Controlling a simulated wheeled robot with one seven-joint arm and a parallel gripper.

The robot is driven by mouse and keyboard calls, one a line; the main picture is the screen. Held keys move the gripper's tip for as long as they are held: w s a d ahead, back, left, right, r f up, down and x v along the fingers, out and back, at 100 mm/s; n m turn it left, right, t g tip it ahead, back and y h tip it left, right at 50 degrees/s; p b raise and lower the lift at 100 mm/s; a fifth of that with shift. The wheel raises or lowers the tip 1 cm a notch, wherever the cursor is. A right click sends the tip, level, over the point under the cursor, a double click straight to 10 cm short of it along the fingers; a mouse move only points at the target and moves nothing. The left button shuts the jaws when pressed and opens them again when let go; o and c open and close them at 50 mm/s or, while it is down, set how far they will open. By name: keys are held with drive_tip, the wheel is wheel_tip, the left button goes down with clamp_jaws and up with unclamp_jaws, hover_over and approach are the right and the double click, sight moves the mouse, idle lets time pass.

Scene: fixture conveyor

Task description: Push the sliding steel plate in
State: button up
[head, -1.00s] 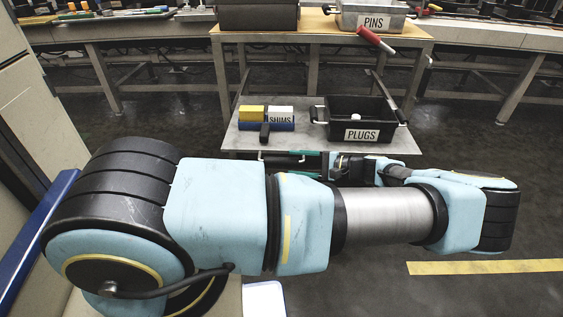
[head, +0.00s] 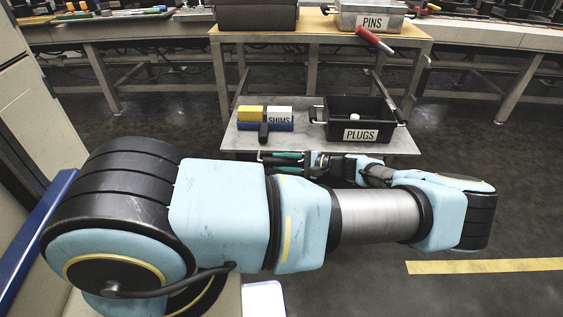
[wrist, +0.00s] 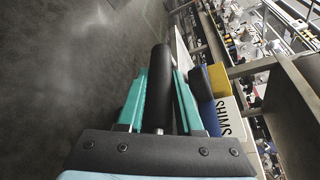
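The sliding steel plate (head: 236,138) is a grey shelf under the wooden bench top in the head view, pulled out towards me. A bar handle (head: 262,154) runs along its front edge, mostly hidden by my gripper. In the wrist view the handle shows as a black round grip (wrist: 161,95) with a bright metal end. My gripper (head: 284,159) is at the plate's front edge. Its two teal fingers lie on either side of the grip, with narrow gaps showing, so it looks open around the handle (wrist: 160,72).
On the plate sit a black PLUGS bin (head: 385,131) and yellow, white and blue SHIMS blocks (head: 280,115). The wooden bench (head: 320,27) above carries a PINS bin (head: 350,14) and a red-handled tool (head: 374,40). Open floor lies to the right.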

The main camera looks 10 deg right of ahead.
clamp_jaws()
idle(0.9)
